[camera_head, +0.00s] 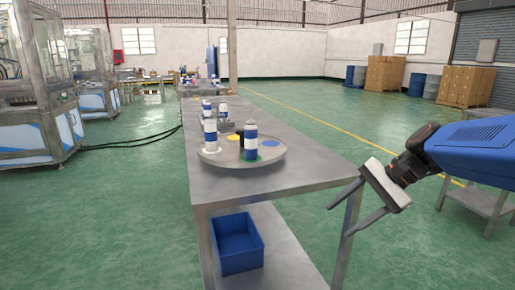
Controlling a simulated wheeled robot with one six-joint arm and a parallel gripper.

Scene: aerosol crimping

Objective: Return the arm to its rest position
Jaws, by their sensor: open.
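My gripper (338,221) hangs at the right of the view, on the end of my blue arm. Its two fingers are spread apart, point down and to the left, and hold nothing. In the picture they lie in front of the near right corner of the metal table (225,189). A round grey tray (210,157) on the table is up and to the left of the fingers, apart from them. On it stand a white and blue can (210,135) at the left and a blue and white can (250,141) at the right, both upright.
The tray has a yellow spot (233,138) and a blue spot (271,143). More cans (223,112) stand behind it. A blue bin (238,243) sits on the lower shelf. A low metal stand (482,200) is behind my arm. Green floor (310,125) right of the table is open.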

